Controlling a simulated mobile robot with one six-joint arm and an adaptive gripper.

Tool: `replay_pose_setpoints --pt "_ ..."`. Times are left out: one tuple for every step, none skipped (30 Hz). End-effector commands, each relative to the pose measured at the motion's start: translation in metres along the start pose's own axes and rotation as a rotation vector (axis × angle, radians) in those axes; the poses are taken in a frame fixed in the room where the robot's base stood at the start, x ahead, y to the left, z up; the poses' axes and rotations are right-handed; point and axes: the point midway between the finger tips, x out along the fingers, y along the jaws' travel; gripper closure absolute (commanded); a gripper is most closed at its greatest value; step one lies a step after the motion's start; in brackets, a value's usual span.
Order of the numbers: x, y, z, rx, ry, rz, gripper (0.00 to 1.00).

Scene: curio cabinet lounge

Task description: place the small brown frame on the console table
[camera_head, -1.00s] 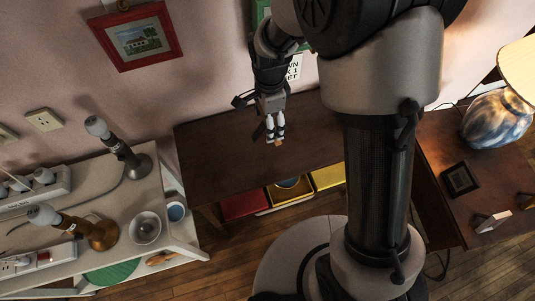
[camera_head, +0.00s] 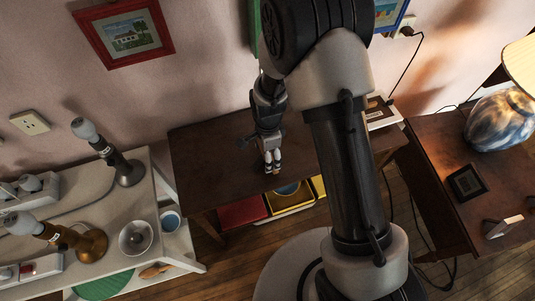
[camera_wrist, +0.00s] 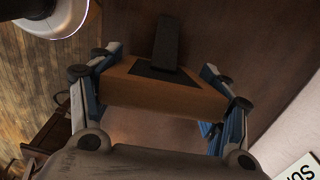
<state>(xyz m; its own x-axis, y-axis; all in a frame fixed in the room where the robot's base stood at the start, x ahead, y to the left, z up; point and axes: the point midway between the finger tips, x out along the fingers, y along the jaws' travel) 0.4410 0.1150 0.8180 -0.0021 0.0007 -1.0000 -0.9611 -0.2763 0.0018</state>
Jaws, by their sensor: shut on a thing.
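The small brown frame (camera_wrist: 165,92) fills the middle of the wrist view, its back with a dark stand strut facing the camera. My gripper (camera_wrist: 165,108) is shut on it, one finger at each side. In the head view my gripper (camera_head: 272,171) points down over the dark wood console table (camera_head: 205,155), near the middle of its top. The frame is mostly hidden by the fingers there. Whether it touches the table top I cannot tell.
The table top left of my gripper is clear. A white-topped object (camera_head: 382,113) stands at its right end. Coloured bins (camera_head: 242,212) sit below. A shelf with lamps (camera_head: 125,168) is at left; a side table with a black frame (camera_head: 466,183) and blue-white lamp (camera_head: 498,120) is at right.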

Motion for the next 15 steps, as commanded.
replay_pose_setpoints --pt "-0.0004 -0.0008 0.0 0.0 0.0 -0.002 0.58" --pt "-0.001 -0.0009 0.0 0.0 0.0 -0.002 0.58" --pt "-0.0014 -0.0009 0.0 0.0 0.0 -0.002 0.58" --pt "-0.0015 -0.0009 0.0 0.0 0.0 -0.002 0.58" --pt "-0.0016 -0.0009 0.0 0.0 0.0 -0.002 0.58" --pt "-0.0013 -0.0008 0.0 0.0 0.0 -0.002 0.58" --pt "-0.0007 -0.0008 0.0 0.0 0.0 -0.002 0.58" --pt "0.0004 -0.0008 0.0 0.0 0.0 -0.002 0.58" --pt "0.002 -0.0007 0.0 0.0 0.0 -0.002 0.58" --pt "0.0031 -0.0007 0.0 0.0 0.0 -0.002 0.58" --pt "0.0022 -0.0005 0.0 0.0 0.0 -0.001 0.28" --pt "0.0018 -0.0005 0.0 0.0 0.0 -0.001 0.25" --pt "0.0018 -0.0005 0.0 0.0 0.0 -0.001 0.23" --pt "0.0017 -0.0005 0.0 0.0 0.0 -0.001 0.21" --pt "0.0016 -0.0005 0.0 0.0 0.0 -0.001 0.18"
